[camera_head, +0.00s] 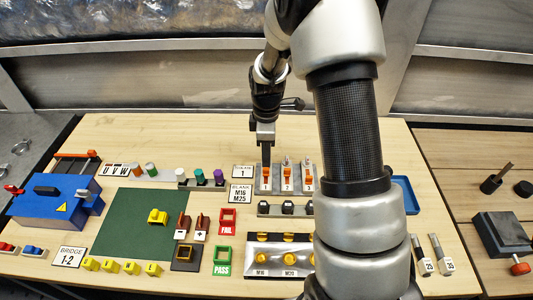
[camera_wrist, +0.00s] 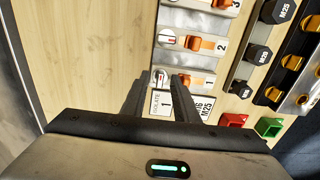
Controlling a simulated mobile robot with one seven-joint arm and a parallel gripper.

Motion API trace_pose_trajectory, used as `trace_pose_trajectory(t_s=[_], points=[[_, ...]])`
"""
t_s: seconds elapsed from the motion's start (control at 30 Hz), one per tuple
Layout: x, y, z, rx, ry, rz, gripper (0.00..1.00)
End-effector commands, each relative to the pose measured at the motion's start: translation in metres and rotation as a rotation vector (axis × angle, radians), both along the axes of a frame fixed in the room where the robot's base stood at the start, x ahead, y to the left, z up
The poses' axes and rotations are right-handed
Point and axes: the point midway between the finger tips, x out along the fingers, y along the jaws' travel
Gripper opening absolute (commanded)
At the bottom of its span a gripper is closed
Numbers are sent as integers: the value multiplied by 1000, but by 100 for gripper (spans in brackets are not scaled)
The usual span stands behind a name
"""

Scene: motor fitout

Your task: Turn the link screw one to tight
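No part labelled as a link screw can be made out. My gripper (camera_head: 265,143) points down just behind the orange lever of unit 1 (camera_head: 265,178), on a row of grey plates numbered 1 to 3. In the wrist view, my gripper (camera_wrist: 161,78) has its two dark fingers apart, with nothing held between them. Plate 1 (camera_wrist: 193,79) and the "ISOLATE 1" card (camera_wrist: 160,104) lie beyond the fingertips, partly hidden by them. Whether a finger touches the lever cannot be told. The levers of unit 2 (camera_wrist: 193,42) and unit 3 stand beside it.
A blue box (camera_head: 50,207) stands at the left beside a green mat (camera_head: 136,229). Yellow pieces (camera_head: 110,266) line the front near the "BRIDGE 1-2" card (camera_head: 69,257). Red (camera_head: 227,220) and green (camera_head: 222,260) frames stand centrally. My arm hides the table's right-middle part.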

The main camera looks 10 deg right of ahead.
Motion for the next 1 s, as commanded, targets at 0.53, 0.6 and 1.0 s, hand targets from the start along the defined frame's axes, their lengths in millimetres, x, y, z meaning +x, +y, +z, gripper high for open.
trace_pose_trajectory(t_s=[0.53, 0.6, 1.0], points=[[0, 0, 0, 0, 0, -1, 0], [0, 0, 0, 0, 0, -6, 0], [0, 0, 0, 0, 0, -177, 0]])
